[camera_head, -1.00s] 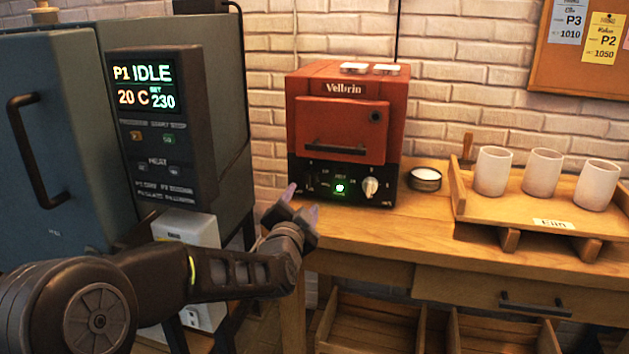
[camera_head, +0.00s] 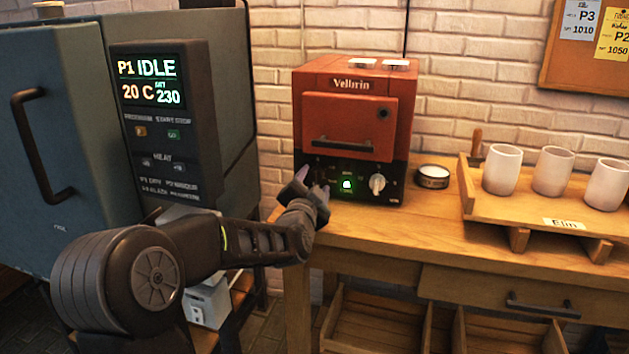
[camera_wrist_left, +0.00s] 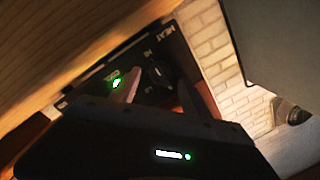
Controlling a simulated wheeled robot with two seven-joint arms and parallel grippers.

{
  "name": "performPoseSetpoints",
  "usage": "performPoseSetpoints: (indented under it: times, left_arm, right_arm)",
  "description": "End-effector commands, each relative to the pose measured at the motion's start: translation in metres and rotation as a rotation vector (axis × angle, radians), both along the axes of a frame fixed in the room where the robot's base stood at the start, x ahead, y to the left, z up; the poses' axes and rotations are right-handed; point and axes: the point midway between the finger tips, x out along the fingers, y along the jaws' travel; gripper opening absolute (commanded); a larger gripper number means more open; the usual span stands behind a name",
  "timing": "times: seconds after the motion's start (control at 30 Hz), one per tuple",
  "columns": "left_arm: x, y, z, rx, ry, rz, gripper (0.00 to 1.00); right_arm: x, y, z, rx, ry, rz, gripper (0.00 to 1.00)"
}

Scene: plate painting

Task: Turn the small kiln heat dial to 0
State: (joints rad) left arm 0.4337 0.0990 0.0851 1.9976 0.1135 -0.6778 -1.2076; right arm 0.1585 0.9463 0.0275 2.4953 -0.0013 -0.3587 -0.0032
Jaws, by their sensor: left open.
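The small red kiln (camera_head: 345,120), marked Velbrin, stands on the wooden bench against the brick wall. In the left wrist view a dark round dial (camera_wrist_left: 157,72) shows beside a HEAT label, with HI and LO marks. My left gripper (camera_head: 314,182) is open in front of the panel's left part, partly hiding it. In the wrist view its fingers (camera_wrist_left: 166,88) stand on either side of the dark dial, apparently short of it; contact cannot be told. The dial's setting is unreadable.
A large grey kiln (camera_head: 60,150) stands at the left, its display (camera_head: 147,80) reading P1 IDLE, 20 C, set 230. A small round tin (camera_head: 432,177) sits right of the small kiln. A wooden tray (camera_head: 530,215) with three white cups stands farther right.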

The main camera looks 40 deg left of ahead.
Motion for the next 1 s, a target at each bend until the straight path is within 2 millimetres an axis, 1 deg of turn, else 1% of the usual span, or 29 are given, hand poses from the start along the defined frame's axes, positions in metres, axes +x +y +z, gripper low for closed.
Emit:
performPoseSetpoints:
  times: [0.03, 0.13, 0.43, 1.0]
  left_arm:
    - [0.0058, 0.0028, -0.0001, 0.0, 0.0, 0.0, 0.54]
    - [0.0122, 0.006, -0.0003, 0.0, 0.0, 0.0, 0.54]
    - [0.0142, 0.007, 0.0001, 0.0, -0.001, 0.001, 0.54]
    - [0.014, 0.0068, -0.0002, 0.0, 0.0, 0.0, 0.07]
  right_arm:
    - [0.0, 0.0001, 0.0004, 0.0, 0.0, 0.0, 0.36]
    - [0.0, 0.0, 0.0005, 0.0, 0.0, 0.0, 0.36]
    - [0.0, 0.0, 0.0004, 0.0, 0.0, 0.0, 0.36]
    - [0.0, 0.0, 0.0004, 0.0, 0.0, 0.0, 0.36]
